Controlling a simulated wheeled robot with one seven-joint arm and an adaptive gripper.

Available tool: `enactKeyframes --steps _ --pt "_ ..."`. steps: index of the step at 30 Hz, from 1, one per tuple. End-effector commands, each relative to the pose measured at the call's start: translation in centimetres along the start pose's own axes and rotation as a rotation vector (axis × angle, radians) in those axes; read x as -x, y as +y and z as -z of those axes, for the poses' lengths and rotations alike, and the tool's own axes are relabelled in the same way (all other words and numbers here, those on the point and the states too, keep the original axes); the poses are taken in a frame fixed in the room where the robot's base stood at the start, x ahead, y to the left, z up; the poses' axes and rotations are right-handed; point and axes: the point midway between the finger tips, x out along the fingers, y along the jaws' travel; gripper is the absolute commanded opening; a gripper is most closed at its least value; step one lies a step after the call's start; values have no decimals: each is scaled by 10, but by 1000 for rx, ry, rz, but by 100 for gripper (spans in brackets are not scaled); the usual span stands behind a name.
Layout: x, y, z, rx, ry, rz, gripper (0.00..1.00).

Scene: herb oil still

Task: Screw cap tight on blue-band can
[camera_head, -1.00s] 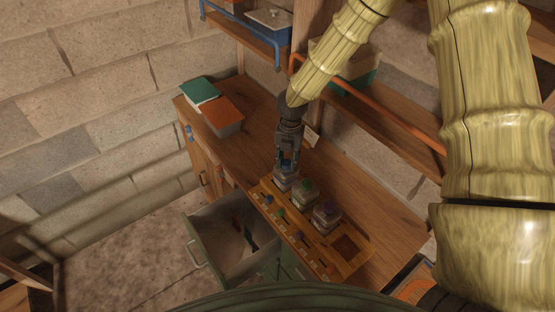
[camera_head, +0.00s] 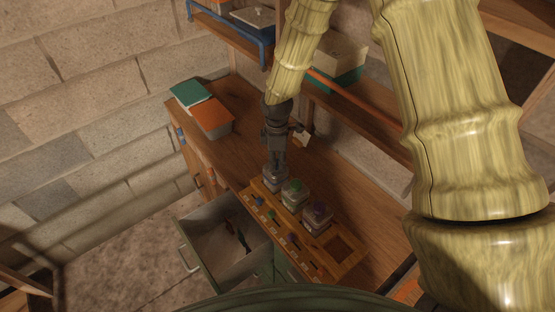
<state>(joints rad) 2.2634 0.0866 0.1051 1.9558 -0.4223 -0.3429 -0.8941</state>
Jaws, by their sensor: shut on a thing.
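A wooden rack (camera_head: 343,266) on the bench holds several square cans. The leftmost can (camera_head: 270,183) sits upright at the rack's left end, and its band colour is hard to make out. My gripper (camera_head: 275,168) points down onto the top of this can and is shut on its cap. The cap is hidden by the fingers. A green-capped can (camera_head: 294,190) and a purple-capped can (camera_head: 318,212) stand in the rack to the right of my gripper.
Small coloured pegs line the rack's front edge, and its right end has an empty square slot. An open drawer (camera_head: 207,237) juts out below. Green and orange boxes (camera_head: 210,120) stand at the bench's left. An orange rail and shelf (camera_head: 350,93) run behind.

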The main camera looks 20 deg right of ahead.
Motion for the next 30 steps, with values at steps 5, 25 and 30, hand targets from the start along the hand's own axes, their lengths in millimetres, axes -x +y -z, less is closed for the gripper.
enactKeyframes --steps 5,25,30 --pt "1 4 2 -161 6 -9 0" --pt "1 2 0 -184 5 -6 51" --pt "1 2 0 -184 4 -5 51"
